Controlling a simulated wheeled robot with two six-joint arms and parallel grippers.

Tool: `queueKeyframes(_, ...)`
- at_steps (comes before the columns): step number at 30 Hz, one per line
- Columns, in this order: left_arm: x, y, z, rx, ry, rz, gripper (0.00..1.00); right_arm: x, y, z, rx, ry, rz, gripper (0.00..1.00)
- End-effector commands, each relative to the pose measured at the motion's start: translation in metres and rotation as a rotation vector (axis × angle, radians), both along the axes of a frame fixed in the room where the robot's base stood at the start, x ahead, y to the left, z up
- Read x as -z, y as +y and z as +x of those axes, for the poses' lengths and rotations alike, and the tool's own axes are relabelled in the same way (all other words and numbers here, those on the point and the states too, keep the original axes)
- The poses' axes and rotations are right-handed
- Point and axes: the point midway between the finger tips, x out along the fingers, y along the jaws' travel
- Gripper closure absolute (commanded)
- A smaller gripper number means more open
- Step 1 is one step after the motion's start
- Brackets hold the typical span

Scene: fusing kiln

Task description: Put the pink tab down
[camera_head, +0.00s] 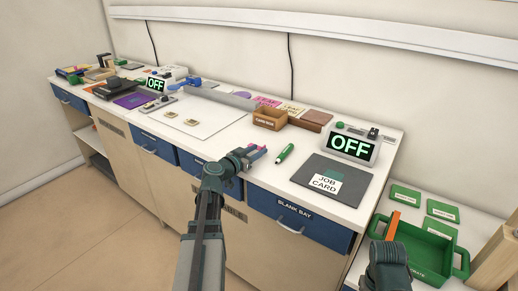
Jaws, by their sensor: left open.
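My left gripper (258,153) is open over the front edge of the white worktop, above the blue drawer fronts. A small pink piece (262,155), which looks like the pink tab, shows at its fingertips. It is too small to tell whether it touches the fingers or the worktop. A dark part of my right arm shows at the bottom right. The fingers of my right gripper are out of view.
A green pen-like tool (285,153) lies right of the left gripper. Beyond are a job card mat (310,172), an OFF display (351,148) and a brown box (270,118). A green crate (425,248) stands lower right. Worktop between the gripper and brown box looks clear.

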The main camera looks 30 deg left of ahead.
Motion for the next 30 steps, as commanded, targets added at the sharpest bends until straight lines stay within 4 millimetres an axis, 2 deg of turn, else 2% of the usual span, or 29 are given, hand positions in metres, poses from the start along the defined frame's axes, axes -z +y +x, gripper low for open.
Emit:
queueKeyframes(1,0.003,0.0,0.011,0.002,0.0,0.0,0.59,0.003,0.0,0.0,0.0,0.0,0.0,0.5)
queueKeyframes(3,0.004,-0.001,0.019,0.001,0.0,0.0,0.59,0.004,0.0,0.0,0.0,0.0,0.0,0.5)
queueKeyframes(11,0.003,-0.002,0.02,0.0,0.0,0.0,0.59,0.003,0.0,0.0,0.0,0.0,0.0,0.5)
queueKeyframes(18,0.003,-0.002,0.02,0.0,0.0,0.0,1.0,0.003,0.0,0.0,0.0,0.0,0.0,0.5)
queueKeyframes(30,0.003,-0.002,0.02,0.0,0.0,0.0,1.0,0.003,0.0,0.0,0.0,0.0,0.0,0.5)
